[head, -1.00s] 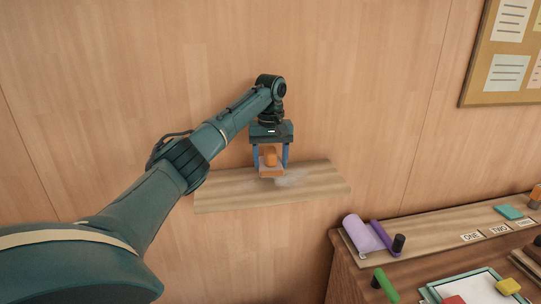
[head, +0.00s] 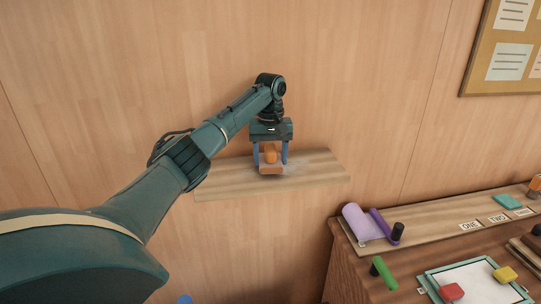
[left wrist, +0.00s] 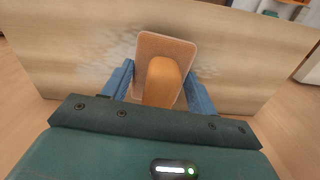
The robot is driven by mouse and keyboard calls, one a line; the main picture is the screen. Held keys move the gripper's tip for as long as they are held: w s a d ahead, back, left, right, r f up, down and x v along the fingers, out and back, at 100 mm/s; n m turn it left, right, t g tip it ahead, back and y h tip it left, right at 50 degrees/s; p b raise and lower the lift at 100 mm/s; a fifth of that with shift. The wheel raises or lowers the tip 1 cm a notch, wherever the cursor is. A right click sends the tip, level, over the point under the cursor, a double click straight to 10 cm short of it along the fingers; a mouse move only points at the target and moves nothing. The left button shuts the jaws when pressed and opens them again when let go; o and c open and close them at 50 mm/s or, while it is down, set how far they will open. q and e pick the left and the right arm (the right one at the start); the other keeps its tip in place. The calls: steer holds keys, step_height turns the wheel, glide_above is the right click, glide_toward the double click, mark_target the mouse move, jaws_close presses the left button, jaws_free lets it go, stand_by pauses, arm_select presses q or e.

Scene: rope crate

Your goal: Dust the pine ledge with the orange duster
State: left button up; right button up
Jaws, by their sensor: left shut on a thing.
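The pine ledge (head: 225,180) is a pale wooden shelf on the panelled wall. My left gripper (head: 271,160) is over its middle, pointing down, shut on the orange duster (head: 270,169). In the left wrist view the duster (left wrist: 164,75) shows a rounded orange handle on a flat tan pad, with the blue fingers of my left gripper (left wrist: 160,92) on both sides. The pad is at or very close to the ledge top; I cannot tell if it touches. Pale dust (left wrist: 105,58) lies on the ledge on both sides of the duster.
At the lower right is a wooden desk (head: 345,262) with a raised shelf. It holds a purple roll (head: 362,224), a green cylinder (head: 385,273), a teal-edged tray (head: 432,292) and small blocks. A cork board (head: 480,80) hangs at the upper right.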

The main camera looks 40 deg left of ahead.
arm_select(q)
steer(key=shift+f, duration=0.6)
stand_by(0.3)
steer(key=shift+s+d, duration=0.45)
steer(key=shift+d, duration=0.1)
steer(key=shift+w, duration=0.1)
steer(key=shift+w+a+f, duration=0.1)
steer(key=shift+w+a, duration=0.7)
steer(key=shift+a, duration=0.3)
